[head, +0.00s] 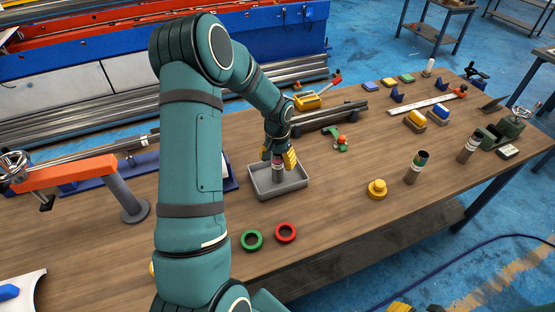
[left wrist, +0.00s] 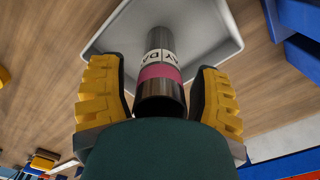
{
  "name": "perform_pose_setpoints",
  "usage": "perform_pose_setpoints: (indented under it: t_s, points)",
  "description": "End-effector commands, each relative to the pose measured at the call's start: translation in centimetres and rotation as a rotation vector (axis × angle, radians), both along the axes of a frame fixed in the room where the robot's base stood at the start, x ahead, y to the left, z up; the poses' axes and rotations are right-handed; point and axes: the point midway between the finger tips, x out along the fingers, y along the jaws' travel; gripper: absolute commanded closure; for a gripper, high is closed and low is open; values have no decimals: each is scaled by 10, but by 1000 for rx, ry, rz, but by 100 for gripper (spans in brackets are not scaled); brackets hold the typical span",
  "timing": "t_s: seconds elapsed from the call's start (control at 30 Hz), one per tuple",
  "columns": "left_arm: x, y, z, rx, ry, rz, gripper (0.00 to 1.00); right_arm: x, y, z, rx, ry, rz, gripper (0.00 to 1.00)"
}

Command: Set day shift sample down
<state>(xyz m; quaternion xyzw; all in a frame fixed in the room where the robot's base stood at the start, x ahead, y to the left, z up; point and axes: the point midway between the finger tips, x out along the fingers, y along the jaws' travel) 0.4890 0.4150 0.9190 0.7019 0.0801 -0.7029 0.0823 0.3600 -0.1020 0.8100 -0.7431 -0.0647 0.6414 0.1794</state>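The day shift sample is a dark metal tube (head: 277,173) with a white label and a magenta band. It stands in a shallow grey tray (head: 292,188). In the left wrist view the tube (left wrist: 160,90) shows part of a label reading "DAY", with the tray (left wrist: 222,52) beyond it. My left gripper (head: 279,157) is around the tube's upper part. Its yellow fingers (left wrist: 160,85) stand either side of the tube, with a narrow gap on each side, so it looks open. A piece of my right gripper (head: 400,307) shows at the bottom edge; its fingertips are hidden.
A green ring (head: 251,240) and a red ring (head: 286,232) lie in front of the tray. Two other tubes (head: 416,167) (head: 468,148) and a yellow knobbed piece (head: 377,189) stand to the right. An orange-armed fixture (head: 75,181) is at left.

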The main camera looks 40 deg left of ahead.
Motion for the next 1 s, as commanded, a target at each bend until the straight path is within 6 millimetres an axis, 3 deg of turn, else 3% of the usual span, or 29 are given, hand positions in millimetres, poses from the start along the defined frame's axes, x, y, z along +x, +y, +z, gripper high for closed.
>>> perform_pose_setpoints:
  t_s: [0.23,0.37,0.8,1.0]
  points:
    - [0,0,2,0,0,0,36,0,0,2,0,-1,0,53]
    - [1,0,14,1,-2,1,36,1,0,4,0,-2,-2,53]
    - [1,1,99,2,-4,0,36,4,-1,13,-2,-10,-8,53]
    - [0,1,119,1,-1,0,36,5,-1,15,-2,-11,-9,53]
